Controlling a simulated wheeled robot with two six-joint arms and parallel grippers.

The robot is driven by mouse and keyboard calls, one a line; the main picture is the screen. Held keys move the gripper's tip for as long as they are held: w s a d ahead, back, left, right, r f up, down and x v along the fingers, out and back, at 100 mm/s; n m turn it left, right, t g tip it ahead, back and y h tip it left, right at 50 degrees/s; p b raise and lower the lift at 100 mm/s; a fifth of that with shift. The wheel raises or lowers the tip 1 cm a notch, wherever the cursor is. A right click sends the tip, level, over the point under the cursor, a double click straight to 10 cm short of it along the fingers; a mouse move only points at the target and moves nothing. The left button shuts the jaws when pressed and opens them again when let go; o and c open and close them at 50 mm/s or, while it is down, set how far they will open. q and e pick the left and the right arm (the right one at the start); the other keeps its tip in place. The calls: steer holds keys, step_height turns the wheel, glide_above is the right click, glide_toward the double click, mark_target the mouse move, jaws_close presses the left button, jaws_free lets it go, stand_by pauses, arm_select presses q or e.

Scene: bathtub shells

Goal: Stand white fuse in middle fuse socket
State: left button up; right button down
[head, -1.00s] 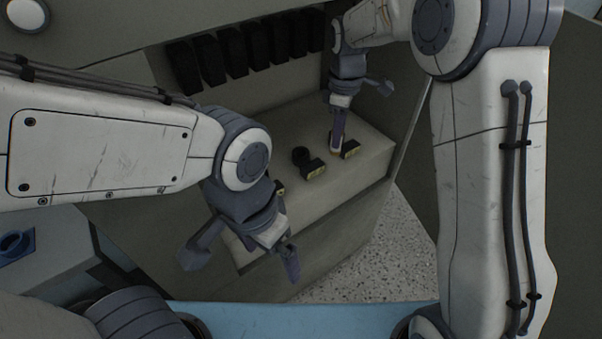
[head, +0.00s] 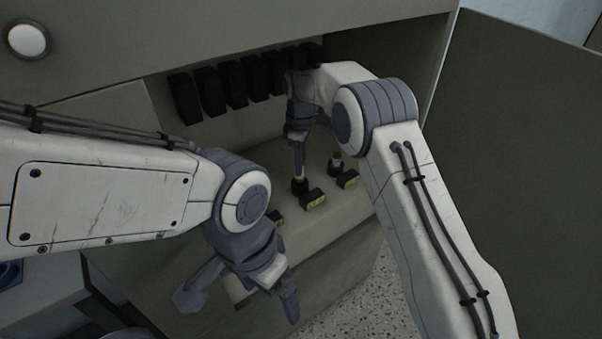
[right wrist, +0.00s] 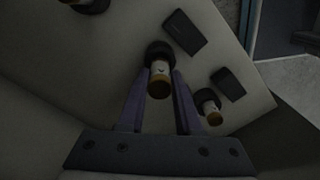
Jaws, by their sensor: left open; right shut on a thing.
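My right gripper (head: 299,170) is shut on a white fuse (right wrist: 159,76) with a brownish end cap. It holds the fuse upright at the middle fuse socket (right wrist: 158,52), a black ring. The fuse's lower end is at the ring; I cannot tell how deep it sits. Another fuse (head: 336,158) stands in the right socket, and it also shows in the right wrist view (right wrist: 210,108). A third fuse (right wrist: 76,2) shows at a socket at the top left of the wrist view. My left gripper (head: 290,302) is open and empty, low in front of the ledge.
Black blocks with yellow labels (head: 313,199) (head: 348,179) sit in front of the sockets on the grey ledge (head: 335,218). A row of black breakers (head: 211,90) lines the back wall. My left arm hides the ledge's left part.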

step_height(320, 180, down, 4)
steer(key=shift+b, duration=0.35)
steer(key=shift+r, duration=0.1)
steer(key=c, duration=0.6)
jaws_free()
step_height(320, 180, up, 8)
steer(key=shift+f+p, duration=0.25)
steer(key=shift+p, duration=0.45)
